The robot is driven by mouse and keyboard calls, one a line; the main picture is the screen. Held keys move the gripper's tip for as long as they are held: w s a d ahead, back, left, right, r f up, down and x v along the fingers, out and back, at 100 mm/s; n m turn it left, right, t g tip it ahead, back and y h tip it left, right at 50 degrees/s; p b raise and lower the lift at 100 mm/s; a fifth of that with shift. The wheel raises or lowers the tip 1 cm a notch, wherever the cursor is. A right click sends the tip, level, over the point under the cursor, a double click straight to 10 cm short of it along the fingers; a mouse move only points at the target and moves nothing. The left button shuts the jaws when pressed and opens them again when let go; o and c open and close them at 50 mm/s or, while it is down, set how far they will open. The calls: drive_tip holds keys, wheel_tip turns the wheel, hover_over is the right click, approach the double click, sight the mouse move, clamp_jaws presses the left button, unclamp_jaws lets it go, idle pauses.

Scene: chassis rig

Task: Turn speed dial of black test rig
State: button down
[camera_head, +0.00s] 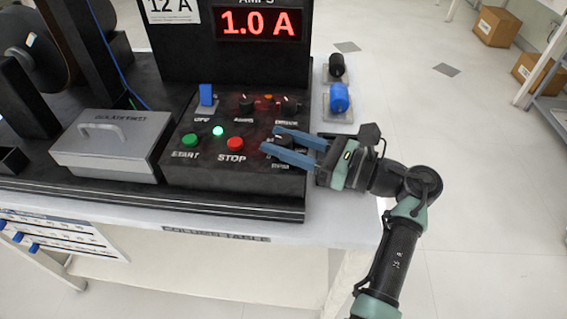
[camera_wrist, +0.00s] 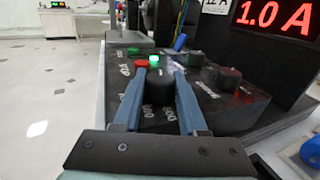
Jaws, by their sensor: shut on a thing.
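The black test rig (camera_head: 235,185) has a sloped control panel at its front. My gripper (camera_head: 270,139) reaches in from the right, its two blue fingers over the panel's lower right dial. In the wrist view my gripper (camera_wrist: 160,74) has its fingers on either side of a round black dial (camera_wrist: 158,88), shut on it. Numbers are printed around this dial, but its pointer is not clear. In the head view the fingers mostly hide the dial, and its label is too small to read surely. The red display (camera_head: 261,23) reads 1.0 A.
Beside the dial are a red STOP button (camera_head: 235,144), a green START button (camera_head: 190,141) and a lit green lamp (camera_head: 217,131). Smaller knobs (camera_head: 246,105) and a blue switch (camera_head: 206,95) sit above. A grey lidded box (camera_head: 110,150) stands left; a blue cylinder (camera_head: 339,98) stands right.

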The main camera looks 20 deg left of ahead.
drive_tip(key=shift+a+f+n+g+b, duration=0.15)
drive_tip(key=shift+n+g+b, duration=0.55)
drive_tip(key=shift+b, duration=1.1)
drive_tip(key=shift+d+f+n+g+b, duration=0.1)
drive_tip(key=shift+n+g+b, duration=0.35)
drive_tip(key=shift+g+b, duration=1)
drive_tip(key=shift+a+f+n+g+b, duration=0.15)
drive_tip(key=shift+n+g+b, duration=0.35)
drive_tip(key=shift+b, duration=1.65)
drive_tip(key=n+g+h+b, duration=0.1)
drive_tip(key=b, duration=0.2)
drive_tip(key=shift+r+g, duration=0.15)
drive_tip(key=shift+g, duration=0.2)
drive_tip(key=shift+d+n+b, duration=0.1)
drive_tip(key=shift+n+b, duration=0.15)
drive_tip(key=shift+b, duration=0.2)
drive_tip(key=shift+r+g+b, duration=0.3)
drive_tip(key=shift+g+b, duration=0.2)
drive_tip(key=shift+c, duration=2.3)
unclamp_jaws()
drive_tip(key=shift+d, duration=0.1)
